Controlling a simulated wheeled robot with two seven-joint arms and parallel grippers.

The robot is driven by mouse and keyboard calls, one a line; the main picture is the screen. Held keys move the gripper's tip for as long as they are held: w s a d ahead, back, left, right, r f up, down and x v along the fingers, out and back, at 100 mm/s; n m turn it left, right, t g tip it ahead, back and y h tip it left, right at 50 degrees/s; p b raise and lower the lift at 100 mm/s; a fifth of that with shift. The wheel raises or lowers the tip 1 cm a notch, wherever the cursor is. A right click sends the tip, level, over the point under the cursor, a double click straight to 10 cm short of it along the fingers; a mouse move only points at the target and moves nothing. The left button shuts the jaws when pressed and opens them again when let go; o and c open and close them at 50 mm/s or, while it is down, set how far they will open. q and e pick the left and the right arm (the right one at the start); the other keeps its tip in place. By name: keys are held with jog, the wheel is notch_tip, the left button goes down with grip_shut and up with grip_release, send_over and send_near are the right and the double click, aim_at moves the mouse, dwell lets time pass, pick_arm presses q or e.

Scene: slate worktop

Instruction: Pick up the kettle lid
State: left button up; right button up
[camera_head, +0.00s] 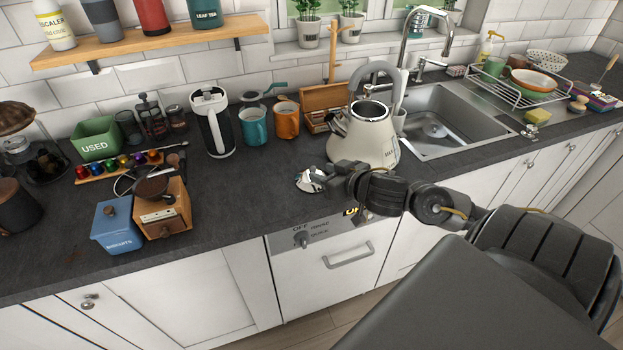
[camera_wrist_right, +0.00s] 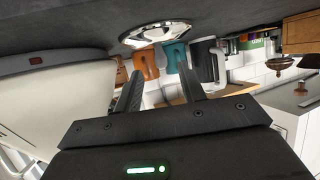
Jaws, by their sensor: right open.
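The kettle lid (camera_head: 308,181) is a small shiny metal disc lying on the dark worktop, left of the kettle. It also shows in the right wrist view (camera_wrist_right: 158,33), where the picture is upside down, beyond the fingertips. The cream kettle (camera_head: 372,142) stands upright with its top uncovered and a grey handle. Its cream side fills the left of the wrist view (camera_wrist_right: 65,105). My right gripper (camera_head: 328,176) is low in front of the kettle, just right of the lid. Its fingers (camera_wrist_right: 160,76) are apart with nothing between them. My left gripper is out of view.
A wooden box (camera_head: 325,98) sits behind the kettle. The sink (camera_head: 440,122) is to the right.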

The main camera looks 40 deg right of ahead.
aim_at(315, 171)
jog(key=shift+x, duration=2.75)
jog(key=shift+s+a+f, duration=0.1)
jog(key=shift+a, duration=0.05)
jog(key=shift+c, duration=0.4)
grip_shut()
